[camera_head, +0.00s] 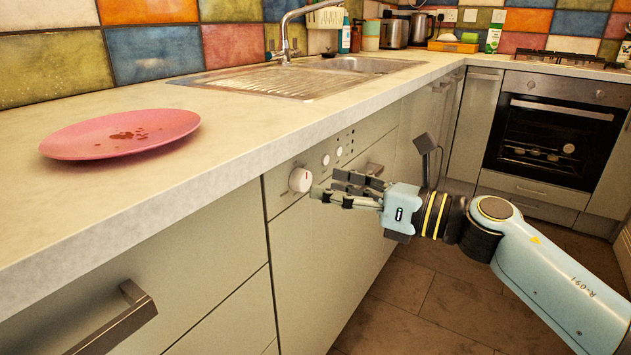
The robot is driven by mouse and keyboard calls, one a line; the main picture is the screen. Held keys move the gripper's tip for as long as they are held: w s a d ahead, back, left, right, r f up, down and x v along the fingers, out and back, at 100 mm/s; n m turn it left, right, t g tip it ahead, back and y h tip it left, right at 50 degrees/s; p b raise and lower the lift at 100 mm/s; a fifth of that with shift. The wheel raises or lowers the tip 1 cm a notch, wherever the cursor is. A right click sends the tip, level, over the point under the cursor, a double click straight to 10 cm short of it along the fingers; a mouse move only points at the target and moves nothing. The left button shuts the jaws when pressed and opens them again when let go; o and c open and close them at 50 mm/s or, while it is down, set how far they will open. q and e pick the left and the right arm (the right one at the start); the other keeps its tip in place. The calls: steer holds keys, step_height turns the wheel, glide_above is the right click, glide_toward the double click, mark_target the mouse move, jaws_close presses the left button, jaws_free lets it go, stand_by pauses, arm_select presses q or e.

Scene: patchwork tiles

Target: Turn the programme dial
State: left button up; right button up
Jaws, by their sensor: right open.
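The programme dial (300,180) is a round white knob with a small red mark, on the front panel of the pale dishwasher-like appliance (318,262) under the counter. Whether a fingertip touches the dial I cannot tell. The fingers hide part of the panel. My left gripper is not in view.
The counter (235,135) overhangs just above the dial. A pink plate (120,134) with brown stains lies on it. A drawer handle (115,320) sticks out at the lower left. An oven (550,128) stands at the back right. The tiled floor (425,300) is clear.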

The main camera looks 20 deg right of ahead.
mark_target(307, 181)
steer(key=x, duration=0.2)
steer(key=shift+w+a, duration=0.45)
steer(key=shift+w, duration=0.05)
steer(key=shift+w+a, duration=0.1)
steer(key=shift+c, duration=1.2)
steer(key=c, duration=0.5)
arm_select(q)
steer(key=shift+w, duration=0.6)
arm_select(e)
steer(key=c, duration=0.4)
